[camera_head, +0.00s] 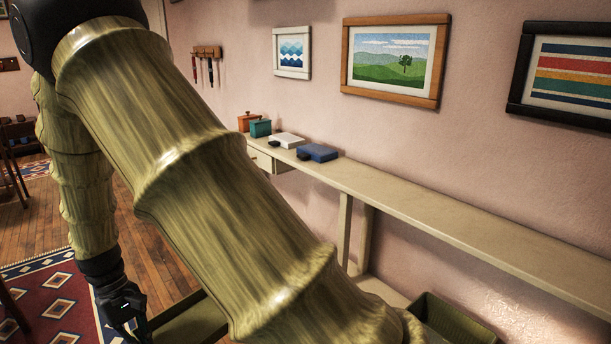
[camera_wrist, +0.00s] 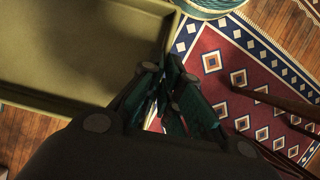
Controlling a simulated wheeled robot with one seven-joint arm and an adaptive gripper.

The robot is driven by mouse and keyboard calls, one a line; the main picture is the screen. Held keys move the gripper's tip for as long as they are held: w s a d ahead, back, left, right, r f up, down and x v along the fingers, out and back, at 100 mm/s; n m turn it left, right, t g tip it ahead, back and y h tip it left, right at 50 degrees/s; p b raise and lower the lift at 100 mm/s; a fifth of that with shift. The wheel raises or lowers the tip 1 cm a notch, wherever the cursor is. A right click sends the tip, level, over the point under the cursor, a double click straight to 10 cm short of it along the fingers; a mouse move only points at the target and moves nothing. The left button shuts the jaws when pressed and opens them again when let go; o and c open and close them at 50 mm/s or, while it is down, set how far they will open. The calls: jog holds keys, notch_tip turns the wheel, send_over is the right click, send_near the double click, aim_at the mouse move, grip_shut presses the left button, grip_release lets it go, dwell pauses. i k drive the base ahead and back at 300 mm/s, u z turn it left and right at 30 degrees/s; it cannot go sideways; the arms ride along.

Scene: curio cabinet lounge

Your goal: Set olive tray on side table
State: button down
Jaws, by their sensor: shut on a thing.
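The olive tray (camera_head: 190,325) shows in part at the bottom of the head view, behind my arm. In the wrist view its wide, shallow inside and raised rim (camera_wrist: 75,50) fill the upper left. My gripper (camera_head: 130,312) is at the lower left of the head view, beside the tray. In the wrist view the fingers (camera_wrist: 172,95) are close together at the tray's right side, shut on its edge; the exact contact is dark. I cannot make out a side table with certainty in either view.
A long pale console (camera_head: 430,205) runs along the pink wall, with small boxes (camera_head: 318,152) at its far end. A green open bin (camera_head: 450,318) is at the bottom. A patterned rug (camera_head: 55,300) lies on the wood floor. A round teal object (camera_wrist: 208,8) is near the tray.

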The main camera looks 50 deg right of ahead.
aim_at(468, 224)
jog(key=z, duration=0.05)
jog(key=i, duration=1.5)
jog(key=z, duration=2.95)
